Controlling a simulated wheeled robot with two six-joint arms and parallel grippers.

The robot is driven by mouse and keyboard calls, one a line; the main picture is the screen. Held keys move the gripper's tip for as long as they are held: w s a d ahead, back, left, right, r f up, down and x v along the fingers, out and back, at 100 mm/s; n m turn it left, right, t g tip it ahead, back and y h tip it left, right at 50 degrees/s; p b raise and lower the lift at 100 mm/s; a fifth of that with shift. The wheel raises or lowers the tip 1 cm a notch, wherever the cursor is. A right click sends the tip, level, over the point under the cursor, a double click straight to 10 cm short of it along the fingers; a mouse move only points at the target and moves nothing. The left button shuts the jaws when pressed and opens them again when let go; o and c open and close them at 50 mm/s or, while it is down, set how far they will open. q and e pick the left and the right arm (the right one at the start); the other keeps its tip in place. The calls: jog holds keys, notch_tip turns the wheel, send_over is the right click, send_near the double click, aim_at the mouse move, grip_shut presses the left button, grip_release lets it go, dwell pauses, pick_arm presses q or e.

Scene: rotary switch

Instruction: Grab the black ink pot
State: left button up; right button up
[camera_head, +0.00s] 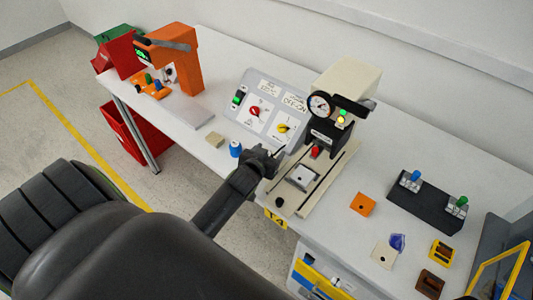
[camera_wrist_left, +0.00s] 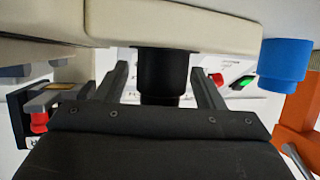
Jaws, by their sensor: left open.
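The black ink pot (camera_wrist_left: 162,72) is a dark cylinder in the left wrist view, which looks upside down. It meets a pale beige surface at the top of that view. My left gripper (camera_head: 272,155) is open, and its fingers (camera_wrist_left: 160,85) stand on either side of the pot. I cannot tell whether they touch it. In the head view my gripper is above the table, left of the beige machine, and the pot cannot be told apart from the dark gripper. My right gripper is not in view.
A blue pot (camera_head: 235,149) stands left of my gripper; it also shows in the left wrist view (camera_wrist_left: 285,62). The control panel (camera_head: 268,112) is behind, the machine (camera_head: 345,85) to the right.

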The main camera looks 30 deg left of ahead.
pick_arm(q)
jog(key=c, duration=1.1)
